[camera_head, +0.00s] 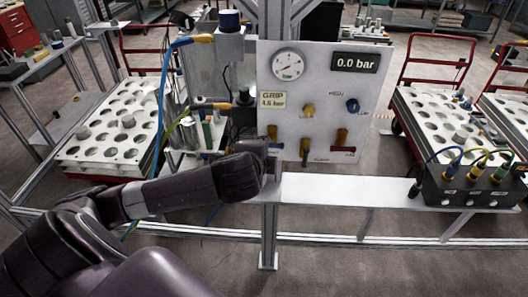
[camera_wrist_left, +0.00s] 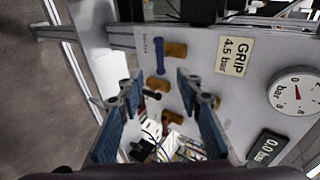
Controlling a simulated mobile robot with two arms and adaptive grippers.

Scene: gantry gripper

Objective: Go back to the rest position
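My left arm (camera_head: 190,185) reaches in from the left in the head view. My left gripper (camera_head: 274,162) is at the lower left of the white panel (camera_head: 312,100), mostly hidden by its own wrist. In the wrist view the two blue-padded fingers of the left gripper (camera_wrist_left: 158,92) stand apart, with no object held between them. Beyond the fingertips are the panel face, brass fittings (camera_wrist_left: 174,50) and a valve with a blue handle (camera_wrist_left: 159,57). I cannot tell how far the fingertips are from them. My right gripper is not in view.
The panel carries a gauge (camera_head: 288,65) and a display (camera_head: 355,62) reading 0.0 bar. A white shelf (camera_head: 345,190) runs below to a black connector box (camera_head: 470,188). Blue hose (camera_head: 163,85) and tubes (camera_head: 205,130) crowd the arm's far side. Perforated trolleys (camera_head: 115,150) stand behind.

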